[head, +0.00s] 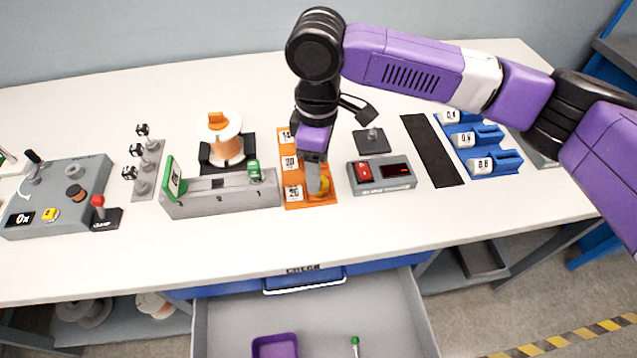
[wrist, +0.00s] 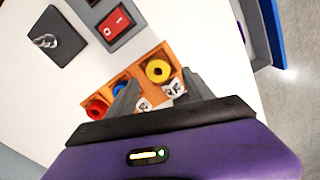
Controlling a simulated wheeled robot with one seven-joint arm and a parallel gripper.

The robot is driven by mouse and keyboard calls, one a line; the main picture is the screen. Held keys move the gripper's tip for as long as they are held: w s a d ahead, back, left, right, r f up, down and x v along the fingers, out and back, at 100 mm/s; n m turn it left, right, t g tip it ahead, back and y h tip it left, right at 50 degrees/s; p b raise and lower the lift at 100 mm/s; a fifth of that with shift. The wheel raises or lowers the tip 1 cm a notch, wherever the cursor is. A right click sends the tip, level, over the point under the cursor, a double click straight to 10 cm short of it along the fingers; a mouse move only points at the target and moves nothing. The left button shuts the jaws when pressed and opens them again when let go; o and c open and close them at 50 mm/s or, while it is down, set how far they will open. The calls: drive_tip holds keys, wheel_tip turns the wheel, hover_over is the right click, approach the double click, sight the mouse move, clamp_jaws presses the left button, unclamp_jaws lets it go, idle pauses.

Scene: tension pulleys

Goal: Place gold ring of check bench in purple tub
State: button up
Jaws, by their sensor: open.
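The gold ring (wrist: 158,70) sits in the end slot of an orange rack (head: 289,140), at the number 26 label. In the head view the gold ring (head: 324,186) is partly hidden behind my gripper (head: 316,178). My gripper points down over that end of the rack, open and empty. In the wrist view its two grey fingers (wrist: 162,92) stand apart, close to the gold ring; I cannot tell whether they touch it. The purple tub (head: 275,346) lies in the open drawer below the bench, cut off by the bottom edge.
A red ring (wrist: 97,109) and a blue ring (wrist: 120,88) share the rack. A grey box with a red switch (head: 364,172) stands right of it, a grey fixture (head: 220,197) left. A green-tipped stick (head: 355,343) is in the open drawer (head: 400,320).

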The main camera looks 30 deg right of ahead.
drive_tip(key=shift+w+d+f, duration=0.1)
drive_tip(key=shift+d+f, duration=0.05)
drive_tip(key=shift+f, duration=2.05)
clamp_jaws()
